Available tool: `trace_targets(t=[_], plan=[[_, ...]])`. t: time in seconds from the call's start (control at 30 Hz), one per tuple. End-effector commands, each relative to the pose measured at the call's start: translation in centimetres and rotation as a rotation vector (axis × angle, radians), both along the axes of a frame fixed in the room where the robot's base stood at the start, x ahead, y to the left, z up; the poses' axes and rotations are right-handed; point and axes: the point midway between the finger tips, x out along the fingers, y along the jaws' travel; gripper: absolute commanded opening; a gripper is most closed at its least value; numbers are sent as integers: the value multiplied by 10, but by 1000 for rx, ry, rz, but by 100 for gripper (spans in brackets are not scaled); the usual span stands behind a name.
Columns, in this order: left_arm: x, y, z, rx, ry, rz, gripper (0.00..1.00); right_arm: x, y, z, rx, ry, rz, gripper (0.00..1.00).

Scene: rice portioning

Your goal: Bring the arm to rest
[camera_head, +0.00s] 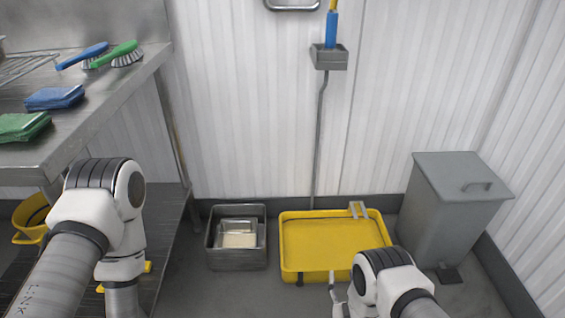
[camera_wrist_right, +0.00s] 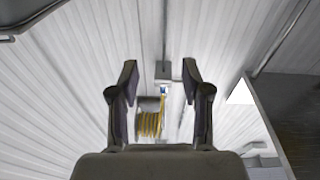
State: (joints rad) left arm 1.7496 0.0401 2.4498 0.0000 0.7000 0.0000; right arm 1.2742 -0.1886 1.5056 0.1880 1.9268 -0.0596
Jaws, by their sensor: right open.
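My right arm (camera_head: 385,275) comes in at the bottom right of the head view, in front of the yellow tray. Only a small part of my right gripper (camera_head: 334,284) shows there, at the tray's near edge. In the right wrist view my right gripper (camera_wrist_right: 160,78) is open, with its two fingers apart and nothing between them. My left arm (camera_head: 100,215) stands bent at the lower left, beside the steel table. Its gripper is outside the head view.
A yellow tray (camera_head: 290,270) and a steel container (camera_head: 237,257) holding a smaller pan sit low by the wall. A grey bin (camera_head: 440,215) stands at right. Brushes and folded cloths lie on the steel table (camera_head: 105,105). A yellow coiled hose (camera_wrist_right: 149,122) hangs on the wall.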

Motion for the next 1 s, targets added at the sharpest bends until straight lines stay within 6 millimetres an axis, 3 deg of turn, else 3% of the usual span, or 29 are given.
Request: trace_targets(t=[0.03, 0.2, 0.3, 0.4, 0.47, 0.53, 0.6, 0.8, 0.9, 1.0], plan=[[0, 0, 36, 0, 0, 0, 40, 7, -8, 47, -7, -3, -8, 48], [0, 0, 124, 0, 0, 0, 40, 21, -43, 162, -32, 112, -38, 48], [1, 0, 174, 0, -1, 0, 40, 13, -65, 213, -34, 270, -56, 48], [1, 0, 212, 0, -1, 0, 40, -9, -82, 245, -24, 463, -69, 48], [0, 0, 234, 0, 0, 0, 40, -30, -89, 261, -12, 590, -77, 48], [0, 0, 257, 0, 0, 0, 40, -66, -95, 276, 6, 764, -82, 48], [1, 0, 268, 0, -1, 0, 40, -108, -97, 278, 26, 941, -82, 48], [0, 0, 267, 0, 0, 0, 40, -228, -91, 262, 66, 1376, -69, 48], [0, 0, 267, 0, 1, 0, 40, -276, -87, 262, 73, 1548, -59, 48], [0, 0, 267, 0, 0, 0, 40, -303, -84, 262, 79, 1666, -53, 48]])
